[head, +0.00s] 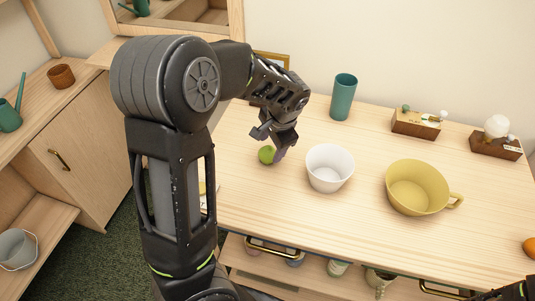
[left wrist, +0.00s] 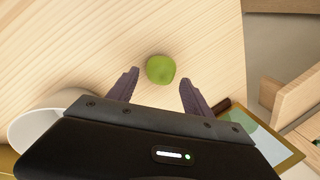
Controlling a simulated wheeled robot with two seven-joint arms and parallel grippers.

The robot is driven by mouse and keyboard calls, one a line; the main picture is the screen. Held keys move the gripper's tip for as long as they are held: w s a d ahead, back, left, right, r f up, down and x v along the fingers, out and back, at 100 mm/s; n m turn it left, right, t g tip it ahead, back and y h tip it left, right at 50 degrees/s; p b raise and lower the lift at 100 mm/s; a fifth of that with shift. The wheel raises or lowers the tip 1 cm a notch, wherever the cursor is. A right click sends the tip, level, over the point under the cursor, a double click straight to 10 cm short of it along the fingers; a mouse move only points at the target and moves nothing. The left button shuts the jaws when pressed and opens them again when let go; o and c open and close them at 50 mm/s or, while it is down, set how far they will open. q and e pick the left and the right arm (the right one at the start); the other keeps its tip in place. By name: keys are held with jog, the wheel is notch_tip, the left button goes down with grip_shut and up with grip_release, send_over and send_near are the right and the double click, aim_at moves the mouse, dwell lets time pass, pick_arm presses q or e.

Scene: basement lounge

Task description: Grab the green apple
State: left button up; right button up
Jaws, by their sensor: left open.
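The green apple (head: 267,155) rests on the wooden table, left of a white bowl. In the left wrist view the apple (left wrist: 160,69) lies ahead of the fingertips, roughly between their lines. My left gripper (head: 271,143) is open and points down close above the apple; in the left wrist view its two fingers (left wrist: 159,81) are spread with nothing between them. In the head view a finger partly overlaps the apple's right side. I cannot tell if it touches. Only a dark part of my right arm shows at the bottom right corner; its gripper's fingers are not clear.
The white bowl (head: 329,168) stands right beside the left gripper, with a yellow cup (head: 417,187) farther right. A teal cup (head: 343,97) and two wooden holders (head: 417,122) (head: 496,146) stand at the back. An orange fruit (head: 530,247) lies at the right edge.

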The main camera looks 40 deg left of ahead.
aim_at(268, 151)
pick_arm(q)
jog(key=p+x, duration=0.1)
jog(key=x, duration=0.3)
jog(key=shift+a+f, duration=0.25)
jog(key=shift+f, duration=0.1)
jog(key=shift+c, duration=0.3)
jog(key=c, duration=1.1)
jog(key=shift+r, duration=0.15)
notch_tip(268, 151, up, 10)
jog(key=shift+f+b, duration=0.1)
jog(key=shift+b, duration=0.45)
